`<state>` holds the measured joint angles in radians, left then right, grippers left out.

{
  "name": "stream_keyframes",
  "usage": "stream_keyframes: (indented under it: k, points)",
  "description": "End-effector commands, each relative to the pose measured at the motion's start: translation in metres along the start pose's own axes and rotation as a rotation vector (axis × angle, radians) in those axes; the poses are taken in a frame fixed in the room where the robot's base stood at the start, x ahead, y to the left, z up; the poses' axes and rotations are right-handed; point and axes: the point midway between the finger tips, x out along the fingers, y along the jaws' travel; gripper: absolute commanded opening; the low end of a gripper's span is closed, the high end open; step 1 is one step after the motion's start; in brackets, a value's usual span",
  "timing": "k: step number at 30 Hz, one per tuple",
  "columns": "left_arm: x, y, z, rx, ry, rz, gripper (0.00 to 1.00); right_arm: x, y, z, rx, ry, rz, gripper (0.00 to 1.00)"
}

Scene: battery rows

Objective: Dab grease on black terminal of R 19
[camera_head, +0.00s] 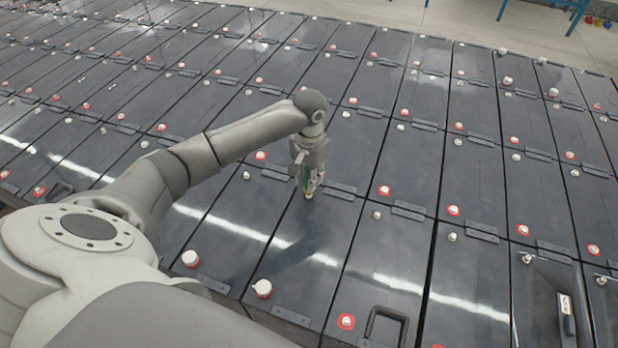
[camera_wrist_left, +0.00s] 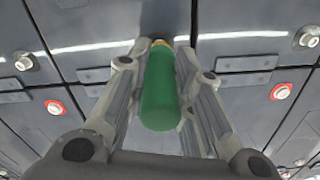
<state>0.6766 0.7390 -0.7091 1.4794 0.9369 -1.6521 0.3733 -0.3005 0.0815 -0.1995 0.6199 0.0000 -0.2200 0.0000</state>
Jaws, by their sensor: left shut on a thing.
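My left gripper (camera_head: 309,176) is shut on a green cylinder (camera_wrist_left: 160,90), which has a tan tip (camera_wrist_left: 159,43). The cylinder points down at the far end of a dark battery (camera_head: 301,238). Its tip is at or just above the battery top; I cannot tell if they touch. Plain terminals without red rings show on the neighbouring batteries, to the left (camera_head: 246,176) and right (camera_head: 377,215). The matching spot on this battery is covered by the tip, so its plain terminal is hidden. No R 19 label is readable. My right gripper is out of view.
Rows of dark batteries fill the floor area, with red-ringed terminals such as one at the right (camera_head: 385,190). Raised grey brackets (camera_head: 340,190) sit along the battery ends. A black handle (camera_head: 386,325) stands up at the front. Blue legs (camera_head: 577,12) show at the back right.

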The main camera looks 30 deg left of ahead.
Motion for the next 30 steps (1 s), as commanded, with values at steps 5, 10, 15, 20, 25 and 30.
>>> stream_keyframes:
  k: [5, 10, 15, 20, 25, 30]
  points:
    - [-0.016, 0.000, -0.001, -0.001, 0.003, 0.000, 0.00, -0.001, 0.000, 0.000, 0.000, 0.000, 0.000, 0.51]
    - [-0.030, -0.001, -0.001, -0.001, 0.003, 0.000, 0.00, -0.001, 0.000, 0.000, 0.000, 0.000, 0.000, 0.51]
    - [-0.043, -0.001, -0.001, 0.000, 0.002, 0.000, 0.00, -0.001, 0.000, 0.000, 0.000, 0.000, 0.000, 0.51]
    - [-0.057, -0.001, -0.001, 0.000, 0.004, 0.000, 0.00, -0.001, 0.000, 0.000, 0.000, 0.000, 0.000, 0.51]
    - [-0.068, -0.001, 0.000, 0.000, 0.002, 0.000, 0.00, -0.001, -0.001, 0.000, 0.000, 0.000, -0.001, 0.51]
    - [-0.073, -0.001, 0.000, 0.000, 0.000, 0.000, 0.00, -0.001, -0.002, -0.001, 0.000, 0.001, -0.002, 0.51]
